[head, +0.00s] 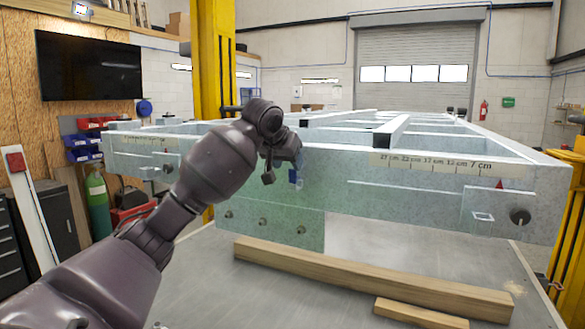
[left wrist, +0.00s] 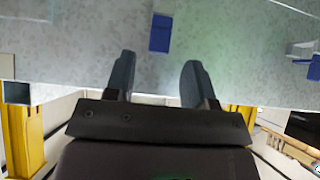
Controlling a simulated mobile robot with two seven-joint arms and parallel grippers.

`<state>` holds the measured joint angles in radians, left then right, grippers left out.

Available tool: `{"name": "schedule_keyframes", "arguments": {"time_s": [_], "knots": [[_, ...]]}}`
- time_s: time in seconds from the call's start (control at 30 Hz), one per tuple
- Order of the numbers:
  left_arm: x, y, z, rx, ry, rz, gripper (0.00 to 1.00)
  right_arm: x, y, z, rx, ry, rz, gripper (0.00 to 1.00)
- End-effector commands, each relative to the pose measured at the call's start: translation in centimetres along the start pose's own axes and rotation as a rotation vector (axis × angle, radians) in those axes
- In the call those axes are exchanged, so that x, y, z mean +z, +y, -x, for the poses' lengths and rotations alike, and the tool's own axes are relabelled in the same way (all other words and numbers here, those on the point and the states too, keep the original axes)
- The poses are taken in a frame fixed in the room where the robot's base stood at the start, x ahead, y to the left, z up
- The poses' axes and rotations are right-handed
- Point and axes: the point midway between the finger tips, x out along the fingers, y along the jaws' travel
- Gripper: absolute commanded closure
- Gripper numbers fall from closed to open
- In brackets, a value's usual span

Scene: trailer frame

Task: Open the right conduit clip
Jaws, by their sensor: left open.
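A small blue clip (head: 294,176) sits on the front face of the pale trailer frame beam (head: 340,168), just right of my left gripper (head: 281,172). In the left wrist view the blue clip (left wrist: 160,32) lies ahead of and between the two dark fingertips of my left gripper (left wrist: 156,76), with a gap between them. The fingers are spread and hold nothing. A second blue piece (left wrist: 313,68) shows partly at the right edge of the left wrist view. I cannot tell whether either clip's latch is open or shut. My right gripper is not in view.
Wooden beams (head: 370,278) lie on the grey table (head: 365,240) below the frame. The frame carries a ruler strip (head: 445,164), bolts and a plate with a dark round knob (head: 519,216). A yellow column (head: 213,75) stands behind. The air before the frame's right half is clear.

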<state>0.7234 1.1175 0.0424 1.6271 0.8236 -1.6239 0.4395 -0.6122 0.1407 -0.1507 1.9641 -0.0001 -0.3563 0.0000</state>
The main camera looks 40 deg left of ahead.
Motion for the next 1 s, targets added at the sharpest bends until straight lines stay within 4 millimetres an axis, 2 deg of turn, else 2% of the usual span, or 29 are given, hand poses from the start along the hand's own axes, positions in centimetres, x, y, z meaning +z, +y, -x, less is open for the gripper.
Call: {"name": "schedule_keyframes", "arguments": {"time_s": [0.1,0.3,0.67,0.77,1.0], "knots": [[0.0,0.0,-1.8,0.001,-0.002,0.000,0.50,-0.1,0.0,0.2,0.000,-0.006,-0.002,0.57],[0.0,0.0,-3.6,0.000,-0.001,0.000,0.50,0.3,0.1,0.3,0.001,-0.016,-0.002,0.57],[0.0,0.0,-4.0,0.000,0.001,-0.001,0.50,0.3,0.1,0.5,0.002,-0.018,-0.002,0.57],[0.0,0.0,-4.0,0.000,0.001,-0.001,0.62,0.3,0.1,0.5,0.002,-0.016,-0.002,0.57],[0.0,0.0,-4.0,0.001,0.001,-0.001,0.99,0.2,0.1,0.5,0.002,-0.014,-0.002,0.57]]}}
